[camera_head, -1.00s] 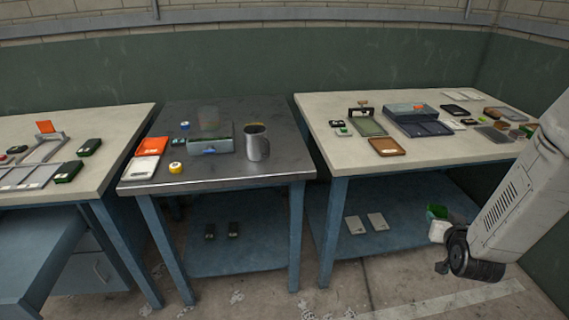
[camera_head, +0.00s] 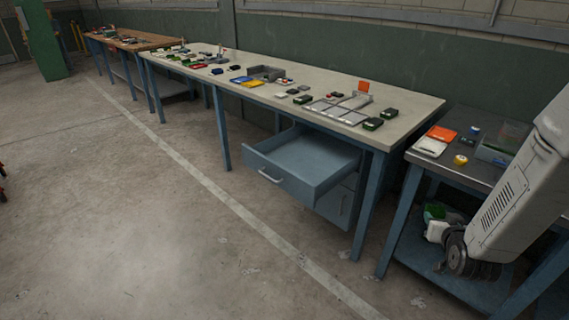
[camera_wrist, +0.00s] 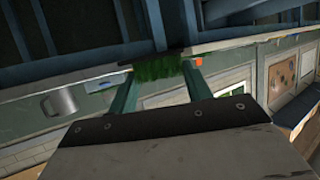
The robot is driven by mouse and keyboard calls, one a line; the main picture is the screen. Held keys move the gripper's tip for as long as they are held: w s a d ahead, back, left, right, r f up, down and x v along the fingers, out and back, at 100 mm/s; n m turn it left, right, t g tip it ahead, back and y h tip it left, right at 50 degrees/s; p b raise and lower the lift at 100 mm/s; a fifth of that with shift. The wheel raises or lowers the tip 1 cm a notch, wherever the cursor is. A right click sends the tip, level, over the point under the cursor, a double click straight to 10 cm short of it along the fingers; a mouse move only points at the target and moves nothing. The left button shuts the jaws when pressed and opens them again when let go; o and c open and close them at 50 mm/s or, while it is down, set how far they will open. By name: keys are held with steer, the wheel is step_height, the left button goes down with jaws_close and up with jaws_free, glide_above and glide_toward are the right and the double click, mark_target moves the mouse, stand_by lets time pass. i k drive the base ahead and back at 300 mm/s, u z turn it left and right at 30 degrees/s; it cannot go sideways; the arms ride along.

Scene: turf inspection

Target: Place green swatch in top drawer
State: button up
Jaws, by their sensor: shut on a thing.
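The green swatch (camera_wrist: 155,73), a tuft of turf with a dark edge, sits between the two fingertips of my gripper (camera_wrist: 158,78) in the wrist view. In the head view it is a small green patch (camera_head: 434,210) at the lower right, at the end of my gripper (camera_head: 437,222), partly hidden by my wrist. The top drawer (camera_head: 303,163) is pulled out beneath the pale workbench, and its visible inside is empty. My gripper is to the right of the drawer, apart from it, in front of the dark table.
The pale workbench (camera_head: 420,105) carries several small boxes and a grey frame (camera_head: 340,108). A lower drawer (camera_head: 336,205) is shut. The floor (camera_head: 150,230) in front and left is clear.

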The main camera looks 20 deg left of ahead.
mark_target(301, 155)
steer(key=u, duration=0.3)
steer(key=i, duration=2)
